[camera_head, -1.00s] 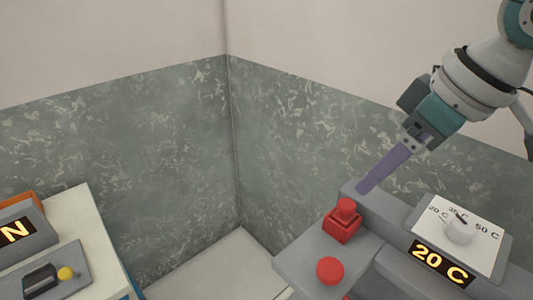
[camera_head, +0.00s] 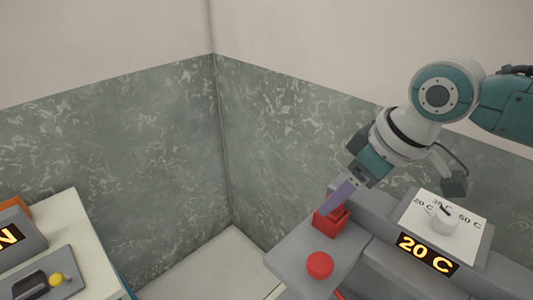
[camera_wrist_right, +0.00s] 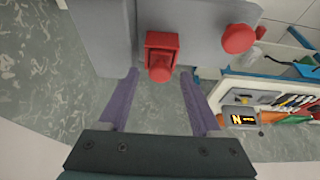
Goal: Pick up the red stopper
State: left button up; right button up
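A red stopper (camera_head: 330,224), a small knob on a square red base, sits on the grey ledge of the machine. It also shows in the right wrist view (camera_wrist_right: 161,54). My right gripper (camera_head: 334,209) is right at the stopper and partly covers its knob in the head view. In the wrist view its two purple fingers (camera_wrist_right: 160,74) are spread wide, one on each side of the knob, with gaps on both sides. Nothing is held. My left gripper is in neither view.
A round red button (camera_head: 320,265) is on the same ledge, close to the stopper. A dial panel (camera_head: 458,245) and a lit "20 C" display (camera_head: 428,254) are at the right. A white table (camera_head: 89,252) with a control panel is at far left.

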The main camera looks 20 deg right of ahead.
grip_shut()
dwell(0.3)
dwell(0.3)
